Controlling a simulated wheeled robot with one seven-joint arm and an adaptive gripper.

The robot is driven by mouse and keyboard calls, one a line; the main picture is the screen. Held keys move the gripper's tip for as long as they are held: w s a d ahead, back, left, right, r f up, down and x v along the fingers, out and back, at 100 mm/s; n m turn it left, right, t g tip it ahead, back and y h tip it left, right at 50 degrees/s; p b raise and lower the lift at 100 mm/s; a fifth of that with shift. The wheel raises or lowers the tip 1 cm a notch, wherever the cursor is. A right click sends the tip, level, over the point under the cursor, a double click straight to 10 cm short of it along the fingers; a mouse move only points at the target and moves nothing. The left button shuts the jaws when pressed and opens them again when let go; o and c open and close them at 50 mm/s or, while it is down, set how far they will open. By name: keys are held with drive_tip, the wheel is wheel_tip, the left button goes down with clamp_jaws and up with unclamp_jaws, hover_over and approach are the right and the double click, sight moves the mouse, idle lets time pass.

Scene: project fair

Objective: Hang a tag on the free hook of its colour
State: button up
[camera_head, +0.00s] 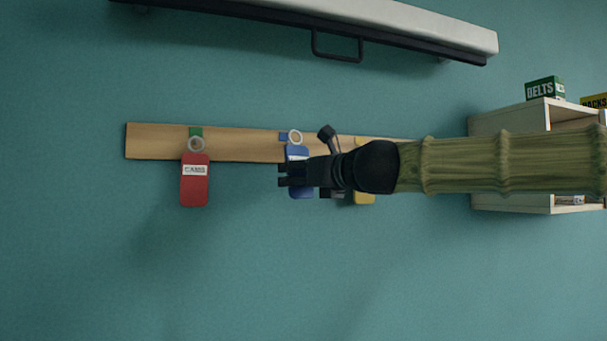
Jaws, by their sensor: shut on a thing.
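A blue tag (299,153) with a pale ring (295,137) is upright in front of the wooden hook rail, its ring beside a blue colour patch (284,135). My gripper (284,175) reaches in from the right and is shut on the blue tag, covering part of its middle. I cannot tell whether the ring is around a hook. A red tag (194,190) with a white label reading "CAMS" hangs by its ring below a green patch (196,132). A yellow tag (364,198) is mostly hidden behind my wrist, below a yellow patch (358,141).
The wooden rail (155,142) runs along a teal wall, its right part behind my arm. A white shelf box (508,120) with a green "BELTS" box (545,89) on top stands at right. A long white fixture (400,20) is above. Wall below is clear.

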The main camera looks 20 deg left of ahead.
drive_tip(key=w+a+f, duration=0.1)
drive_tip(key=w+a, duration=0.2)
drive_tip(key=w, duration=0.2)
drive_tip(key=shift+a+f, duration=0.15)
drive_tip(key=shift+a, duration=0.1)
idle(0.8)
drive_tip(key=shift+w, duration=0.1)
idle(0.5)
drive_tip(key=o, duration=0.8)
drive_tip(key=shift+o, duration=0.2)
drive_tip(key=shift+d, duration=0.1)
